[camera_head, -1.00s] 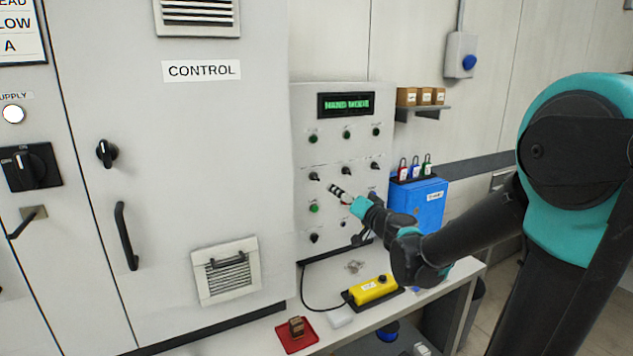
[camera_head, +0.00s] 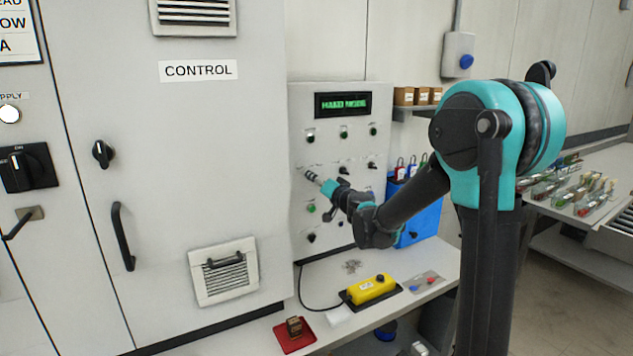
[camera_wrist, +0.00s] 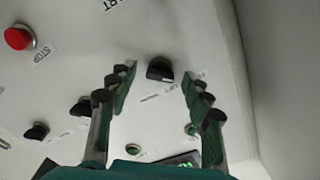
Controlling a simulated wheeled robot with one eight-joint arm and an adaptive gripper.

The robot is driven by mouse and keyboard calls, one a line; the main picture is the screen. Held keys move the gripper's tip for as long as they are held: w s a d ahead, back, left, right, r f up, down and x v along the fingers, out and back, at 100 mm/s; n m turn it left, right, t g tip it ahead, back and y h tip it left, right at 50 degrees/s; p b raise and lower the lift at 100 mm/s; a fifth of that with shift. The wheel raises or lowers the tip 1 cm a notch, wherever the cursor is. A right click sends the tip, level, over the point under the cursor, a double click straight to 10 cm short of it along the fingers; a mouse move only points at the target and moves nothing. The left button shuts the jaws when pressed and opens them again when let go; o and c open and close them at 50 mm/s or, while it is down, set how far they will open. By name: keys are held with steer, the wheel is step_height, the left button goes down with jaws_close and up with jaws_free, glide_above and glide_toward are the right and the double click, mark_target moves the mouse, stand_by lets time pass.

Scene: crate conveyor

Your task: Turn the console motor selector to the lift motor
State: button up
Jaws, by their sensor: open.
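The grey console panel (camera_head: 300,150) stands beside the control cabinet, with a green-lit display (camera_head: 343,104) reading what looks like HAND MODE. My gripper (camera_head: 310,175) is at the left end of its middle row of black selectors and hides the left one in the head view. In the wrist view, my open gripper (camera_wrist: 157,80) has a black selector knob (camera_wrist: 160,69) between and a little beyond its fingertips; contact cannot be told. Two more black selectors, one near (camera_wrist: 80,107) and one farther (camera_wrist: 37,131), lie to the left. Their labels are too blurred to read.
A red STOP button (camera_wrist: 18,38) and a green lamp or button (camera_wrist: 133,148) are on the panel. Below, the bench (camera_head: 262,335) holds a yellow pendant (camera_head: 371,289) and a red tray (camera_head: 294,337). A blue box (camera_head: 425,215) stands right of the panel.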

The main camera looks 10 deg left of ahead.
jaws_close()
stand_by(0.3)
steer(key=shift+m, duration=4.9)
jaws_free()
